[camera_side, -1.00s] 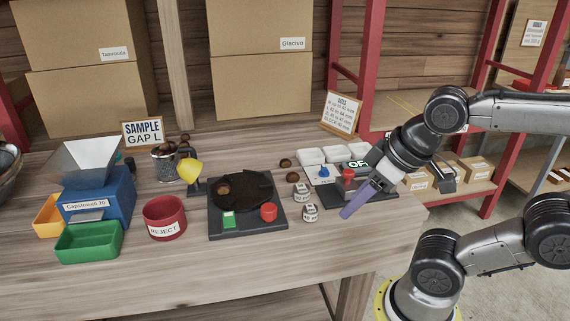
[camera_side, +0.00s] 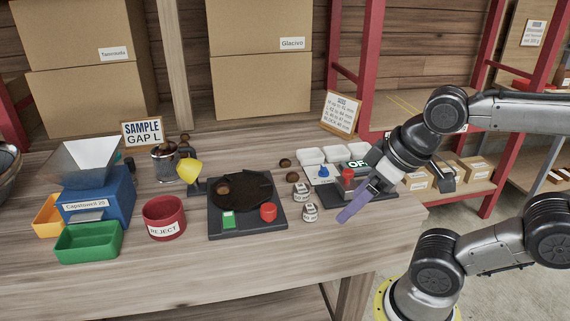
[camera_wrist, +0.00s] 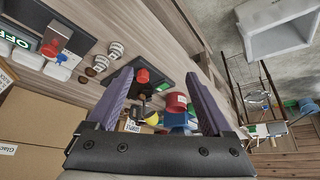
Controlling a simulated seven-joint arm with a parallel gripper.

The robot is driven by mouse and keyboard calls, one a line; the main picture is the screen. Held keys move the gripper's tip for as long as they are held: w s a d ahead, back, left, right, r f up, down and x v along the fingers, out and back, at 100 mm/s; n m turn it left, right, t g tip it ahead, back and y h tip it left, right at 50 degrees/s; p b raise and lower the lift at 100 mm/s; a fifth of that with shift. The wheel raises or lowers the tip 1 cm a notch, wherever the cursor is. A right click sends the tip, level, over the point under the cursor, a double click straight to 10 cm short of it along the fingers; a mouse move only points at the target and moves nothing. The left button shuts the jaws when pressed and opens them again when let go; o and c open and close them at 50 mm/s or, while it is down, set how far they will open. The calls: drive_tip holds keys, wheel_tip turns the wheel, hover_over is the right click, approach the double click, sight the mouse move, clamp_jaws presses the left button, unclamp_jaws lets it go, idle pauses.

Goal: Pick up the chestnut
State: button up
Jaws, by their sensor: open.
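Small brown chestnuts show in several places in the side view. One chestnut (camera_side: 223,190) lies on the round dark plate (camera_side: 258,190) of a black device. Two more chestnuts (camera_side: 287,179) lie on the table by the white trays; brown spots there also show in the wrist view (camera_wrist: 91,71). Others sit in and around a metal cup (camera_side: 165,168). My gripper (camera_side: 348,214), with purple fingers, hangs at the right above the table's front part, right of the device. In the wrist view my gripper (camera_wrist: 158,73) is open, with nothing held.
A red REJECT bin (camera_side: 164,217), green tray (camera_side: 90,242) and blue hopper machine (camera_side: 100,200) stand left. The front table strip is clear.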

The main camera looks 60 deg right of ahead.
drive_tip(key=w+d+r+n+h, duration=0.1)
drive_tip(key=w+d+r+n, duration=0.4)
drive_tip(key=w+n, duration=0.4)
drive_tip(key=w+d+r+n+h, duration=0.2)
drive_tip(key=w+d+r+n, duration=0.1)
drive_tip(key=w+r+n, duration=0.4)
drive_tip(key=n+g+h, duration=0.1)
drive_tip(key=n+g, duration=0.3)
drive_tip(key=n, duration=0.2)
hover_over(285, 161)
drive_tip(key=a, duration=0.2)
drive_tip(key=f, duration=2.4)
drive_tip(key=shift+w+d, duration=0.1)
drive_tip(key=shift+d, duration=0.1)
drive_tip(key=x, duration=0.5)
drive_tip(key=shift+s+f, duration=0.1)
drive_tip(key=shift+s, duration=0.35)
drive_tip(key=shift+w+d+f, duration=0.15)
drive_tip(key=shift+d+f, duration=0.1)
drive_tip(key=shift+f, duration=0.2)
clamp_jaws()
drive_tip(key=shift+r, duration=0.1)
